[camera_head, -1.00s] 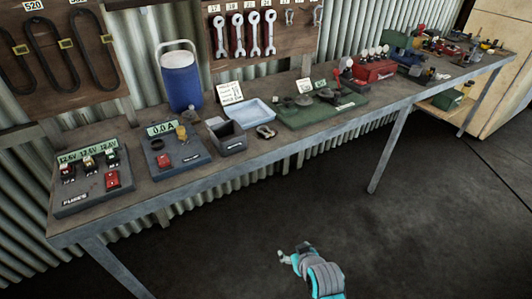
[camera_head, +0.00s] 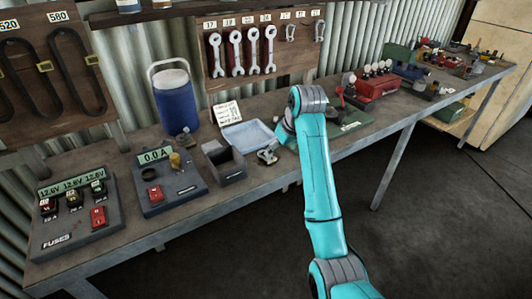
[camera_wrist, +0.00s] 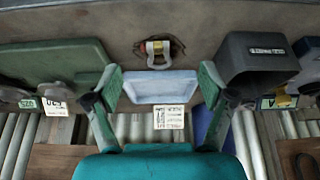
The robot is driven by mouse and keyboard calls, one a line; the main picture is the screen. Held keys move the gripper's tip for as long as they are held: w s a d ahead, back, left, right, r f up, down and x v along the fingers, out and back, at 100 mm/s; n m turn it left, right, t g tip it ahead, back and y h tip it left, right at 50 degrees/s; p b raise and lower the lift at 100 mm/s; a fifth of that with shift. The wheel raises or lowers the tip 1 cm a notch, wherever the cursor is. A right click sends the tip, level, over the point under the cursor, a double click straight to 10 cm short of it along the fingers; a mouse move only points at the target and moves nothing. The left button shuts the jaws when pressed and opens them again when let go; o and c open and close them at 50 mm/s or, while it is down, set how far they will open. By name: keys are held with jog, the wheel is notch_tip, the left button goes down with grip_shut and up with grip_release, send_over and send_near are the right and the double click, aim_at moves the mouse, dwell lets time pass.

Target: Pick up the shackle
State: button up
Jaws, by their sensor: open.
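The shackle (camera_wrist: 158,51) lies on the bench beside the pale blue tray (camera_wrist: 160,88) in the wrist view. It is a small dark bow with a paler metal part across it. In the head view the shackle (camera_head: 267,157) sits at the bench's front edge side of the tray, partly hidden by my gripper (camera_head: 277,146). In the wrist view my gripper (camera_wrist: 160,76) is open, with a green-tipped finger on each side of the tray. The shackle is ahead of the gap between the fingers. Nothing is between them, and I see no contact.
A dark open bin (camera_head: 224,163) stands to the left of the shackle, with an ammeter box (camera_head: 170,180) beyond it. A green board (camera_head: 350,122) lies to the right. A blue drinks cooler (camera_head: 173,98) and a small sign (camera_head: 227,113) stand behind.

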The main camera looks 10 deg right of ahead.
aim_at(273, 159)
jog(key=x, duration=0.3)
jog(key=w+x, duration=0.1)
jog(key=x, duration=0.4)
jog(key=shift+w+r, duration=0.1)
jog(key=shift+w, duration=0.45)
jog(key=shift+c, duration=0.3)
jog(key=c, duration=1.3)
notch_tip(273, 159, up, 10)
jog(key=shift+r, duration=0.1)
